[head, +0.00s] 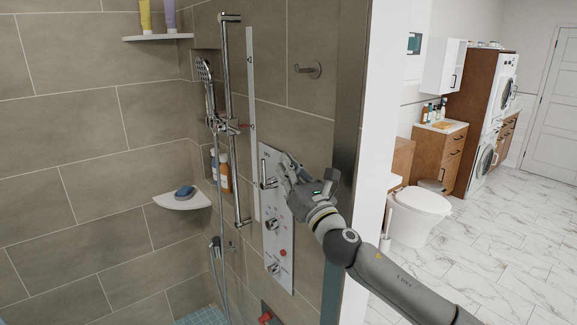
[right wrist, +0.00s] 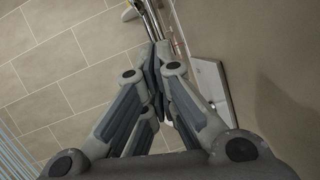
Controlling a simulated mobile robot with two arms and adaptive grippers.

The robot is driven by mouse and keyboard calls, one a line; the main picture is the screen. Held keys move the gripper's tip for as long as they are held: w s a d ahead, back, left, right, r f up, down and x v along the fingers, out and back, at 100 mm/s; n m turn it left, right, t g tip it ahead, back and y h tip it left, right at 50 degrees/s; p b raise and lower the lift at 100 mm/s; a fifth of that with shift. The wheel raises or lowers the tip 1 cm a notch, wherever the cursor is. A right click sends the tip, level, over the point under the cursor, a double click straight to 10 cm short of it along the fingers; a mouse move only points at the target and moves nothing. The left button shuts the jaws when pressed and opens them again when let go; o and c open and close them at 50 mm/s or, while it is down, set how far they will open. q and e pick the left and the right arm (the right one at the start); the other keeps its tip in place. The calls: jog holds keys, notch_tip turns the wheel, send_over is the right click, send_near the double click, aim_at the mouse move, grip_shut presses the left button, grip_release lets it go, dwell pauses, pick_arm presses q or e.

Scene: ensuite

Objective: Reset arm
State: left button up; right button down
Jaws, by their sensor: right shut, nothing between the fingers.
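My right gripper (head: 285,168) is in front of the upper part of the grey shower control panel (head: 277,218) in the head view, beside a lever handle (head: 267,172). In the right wrist view its fingers (right wrist: 160,48) are closed together with nothing between them. Whether the fingers touch the panel or lever cannot be told. Part of the panel (right wrist: 208,85) shows to the right of the fingers in the right wrist view. My right arm comes in from the lower right. My left gripper is not in view.
A shower rail (head: 225,80) with a hand shower (head: 206,75) stands left of the panel. A corner shelf (head: 183,202) holds a blue item. A wall edge (head: 345,160) is close to my right arm. Beyond it are a toilet (head: 418,212) and open marble floor (head: 500,265).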

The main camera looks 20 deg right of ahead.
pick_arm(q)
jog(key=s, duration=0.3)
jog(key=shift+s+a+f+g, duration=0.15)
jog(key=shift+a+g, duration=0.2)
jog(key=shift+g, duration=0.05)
pick_arm(e)
jog(key=shift+s+r, duration=0.1)
jog(key=shift+s, duration=0.15)
